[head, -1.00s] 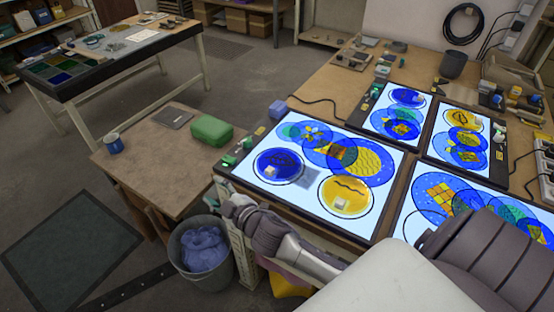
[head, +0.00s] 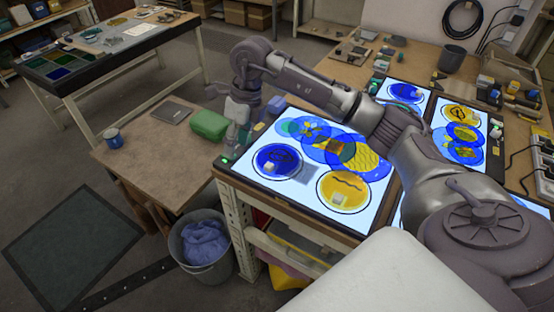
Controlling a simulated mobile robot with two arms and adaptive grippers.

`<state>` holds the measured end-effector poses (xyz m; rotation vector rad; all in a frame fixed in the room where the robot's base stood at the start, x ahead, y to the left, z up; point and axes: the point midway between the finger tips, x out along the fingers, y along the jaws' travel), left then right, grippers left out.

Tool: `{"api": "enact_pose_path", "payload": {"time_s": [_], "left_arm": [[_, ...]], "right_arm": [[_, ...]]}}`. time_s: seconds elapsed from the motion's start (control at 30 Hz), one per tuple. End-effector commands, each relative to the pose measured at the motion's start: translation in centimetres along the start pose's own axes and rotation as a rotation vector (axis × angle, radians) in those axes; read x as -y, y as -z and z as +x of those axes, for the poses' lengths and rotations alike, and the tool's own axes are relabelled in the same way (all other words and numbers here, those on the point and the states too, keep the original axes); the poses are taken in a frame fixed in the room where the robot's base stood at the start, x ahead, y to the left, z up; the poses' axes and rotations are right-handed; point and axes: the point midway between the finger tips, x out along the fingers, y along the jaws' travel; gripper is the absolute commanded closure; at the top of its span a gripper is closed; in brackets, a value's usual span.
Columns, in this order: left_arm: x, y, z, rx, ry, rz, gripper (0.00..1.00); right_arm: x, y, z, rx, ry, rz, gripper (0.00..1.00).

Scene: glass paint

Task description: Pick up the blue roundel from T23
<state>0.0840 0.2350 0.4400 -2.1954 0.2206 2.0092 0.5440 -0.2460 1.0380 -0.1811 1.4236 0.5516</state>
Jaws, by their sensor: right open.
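A dark blue roundel (head: 266,165) with a dark mark and a small pale block on it lies at the left of the nearest lit panel (head: 259,186). A yellow roundel (head: 330,185) with a wavy line lies to its right. Another blue roundel (head: 405,90) shows on the far panel, partly hidden by my arm. I cannot read any T23 label. My right gripper (head: 238,128) is open and hangs pointing down near the panel's far left corner, up and left of the nearer blue roundel. Its fingers are small and blurred. My left gripper is not in view.
Overlapping coloured discs (head: 330,148) cover the nearest panel's far side. A bin (head: 205,262) stands on the floor. My right arm crosses above the panels.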

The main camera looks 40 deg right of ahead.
Motion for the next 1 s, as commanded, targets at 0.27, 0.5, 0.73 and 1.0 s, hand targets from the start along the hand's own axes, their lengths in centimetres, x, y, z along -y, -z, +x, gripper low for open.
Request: {"api": "enact_pose_path", "payload": {"time_s": [0.27, 0.5, 0.73, 1.0], "left_arm": [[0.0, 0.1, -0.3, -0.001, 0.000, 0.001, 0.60], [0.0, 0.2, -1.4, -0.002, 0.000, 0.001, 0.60], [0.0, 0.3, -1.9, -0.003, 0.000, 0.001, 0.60], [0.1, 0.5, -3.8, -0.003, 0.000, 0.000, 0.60]], "right_arm": [[5.7, 3.3, -3.4, -0.154, 0.213, 0.086, 0.48], [6.5, 4.2, 1.0, -0.159, 0.212, 0.087, 0.48], [7.2, 4.6, 3.8, -0.154, 0.211, 0.086, 0.48], [7.8, 5.7, 6.1, -0.157, 0.210, 0.087, 0.48]]}}
